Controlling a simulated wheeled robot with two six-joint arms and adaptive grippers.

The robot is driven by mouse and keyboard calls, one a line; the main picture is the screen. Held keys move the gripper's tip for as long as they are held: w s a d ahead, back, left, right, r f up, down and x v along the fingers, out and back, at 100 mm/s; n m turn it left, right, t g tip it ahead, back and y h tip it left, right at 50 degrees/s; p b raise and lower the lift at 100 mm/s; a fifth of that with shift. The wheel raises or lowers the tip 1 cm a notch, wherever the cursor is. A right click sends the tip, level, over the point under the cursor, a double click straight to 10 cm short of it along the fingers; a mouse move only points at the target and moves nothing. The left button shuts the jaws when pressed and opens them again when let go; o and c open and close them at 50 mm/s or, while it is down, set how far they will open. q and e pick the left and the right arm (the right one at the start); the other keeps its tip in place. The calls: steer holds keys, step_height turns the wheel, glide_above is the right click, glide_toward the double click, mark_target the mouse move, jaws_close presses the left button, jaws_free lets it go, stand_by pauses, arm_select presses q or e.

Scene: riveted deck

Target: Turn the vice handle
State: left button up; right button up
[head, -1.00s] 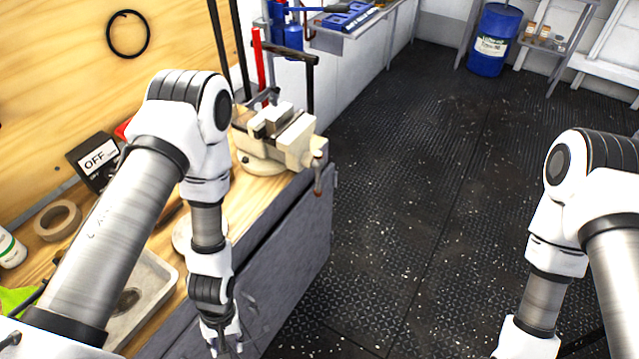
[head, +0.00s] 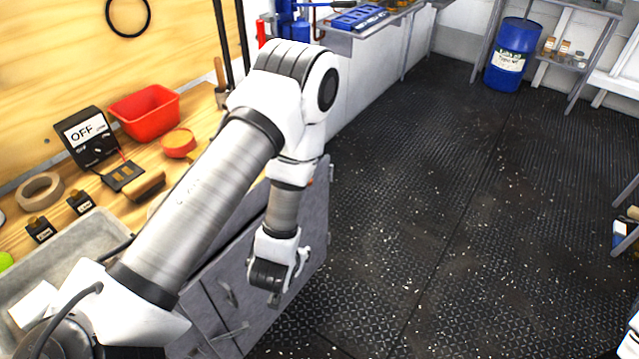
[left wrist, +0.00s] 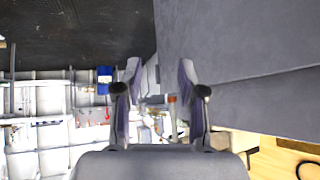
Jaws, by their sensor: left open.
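The vice is hidden behind my left arm in the head view. In the left wrist view, a thin upright bar with a reddish tip (left wrist: 172,100), which looks like the vice handle, shows between the fingers, beyond them. My left gripper (left wrist: 158,75) is open, with nothing between its fingertips. In the head view, my left wrist hangs beside the grey bench front, and the fingers are mostly hidden behind it. My right gripper is out of view.
A blue drum (head: 511,55) stands far off. The dark floor (head: 430,220) right of the bench is clear.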

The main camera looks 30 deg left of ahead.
arm_select(q)
steer(key=w+a+r+n+t+y+b, duration=0.1)
steer(key=w+a+r+t+y+b, duration=0.1)
steer(key=w+b, duration=0.4)
steer(key=w+a+r+n+t+y+b, duration=0.1)
steer(key=w+a+r+t+y+b, duration=0.1)
steer(key=w+b, duration=0.4)
steer(key=w+a+r+n+t+y+b, duration=0.1)
steer(key=w+a+r+t+b, duration=0.1)
steer(key=w+b, duration=0.4)
steer(key=shift+w+a+r+t+y+b, duration=0.15)
steer(key=shift+a+t+y+b, duration=0.1)
steer(key=shift+a+t, duration=0.25)
steer(key=shift+w+a+r+t+y+b, duration=0.15)
steer(key=shift+a+t+b, duration=0.1)
steer(key=shift+a+t, duration=0.25)
steer(key=shift+w+a, duration=0.2)
steer(key=shift+w, duration=0.1)
jaws_close()
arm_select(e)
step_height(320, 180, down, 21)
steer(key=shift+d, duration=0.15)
